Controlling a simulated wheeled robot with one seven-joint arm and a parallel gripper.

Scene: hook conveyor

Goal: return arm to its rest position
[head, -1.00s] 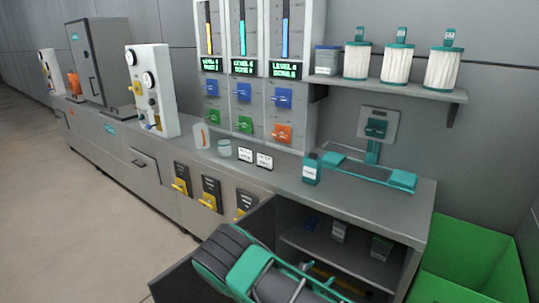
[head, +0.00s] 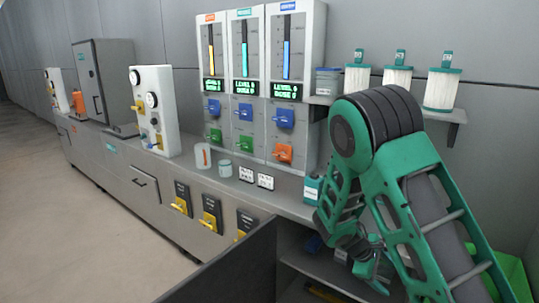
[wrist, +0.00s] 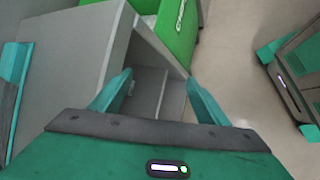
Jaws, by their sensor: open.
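My arm is bent up high on the right of the head view, its green and dark links in front of the shelf and counter. My gripper (wrist: 158,88) is open in the wrist view, its two teal fingers apart with nothing between them. Beyond the fingers is the open cabinet compartment (wrist: 146,92) under the counter. In the head view the lower end of the arm hangs in front of that cabinet, and the fingers are hard to make out there.
The open cabinet door (head: 230,265) juts out at the front. A green bin (wrist: 178,30) stands beside the cabinet. Several filters sit on the wall shelf. The floor (head: 75,220) at left is clear.

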